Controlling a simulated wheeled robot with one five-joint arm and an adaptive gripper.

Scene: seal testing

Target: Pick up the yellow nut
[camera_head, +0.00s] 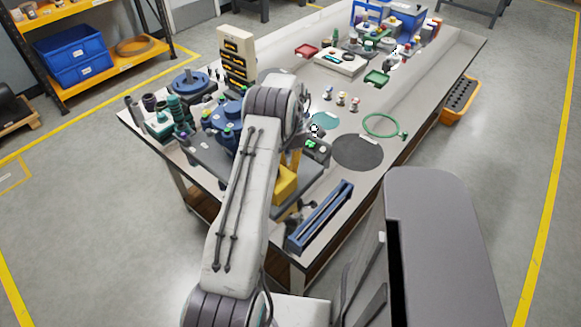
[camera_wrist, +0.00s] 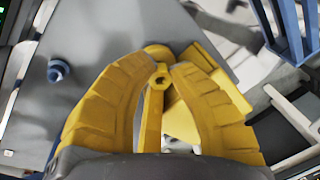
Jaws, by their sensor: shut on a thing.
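In the wrist view my gripper (camera_wrist: 162,66) has two ridged yellow fingers curving in from left and right. The fingertips are close together around a small yellow nut (camera_wrist: 160,80) with a dark hole, and are shut on it. The fingers cover part of the nut's sides. A yellow bar and other yellow surfaces lie just below and behind it, so its outline is hard to separate. In the head view my arm hides the nut and the fingertips; a yellow patch (camera_head: 284,184) shows right of the arm, and I cannot tell what it belongs to.
A blue knob (camera_wrist: 58,70) stands on the grey surface left of the fingers. A blue rail-like fixture (camera_head: 320,217) lies at the bench's near edge. A dark round mat (camera_head: 357,152) and a green ring (camera_head: 381,125) lie farther right. Blue equipment crowds the left.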

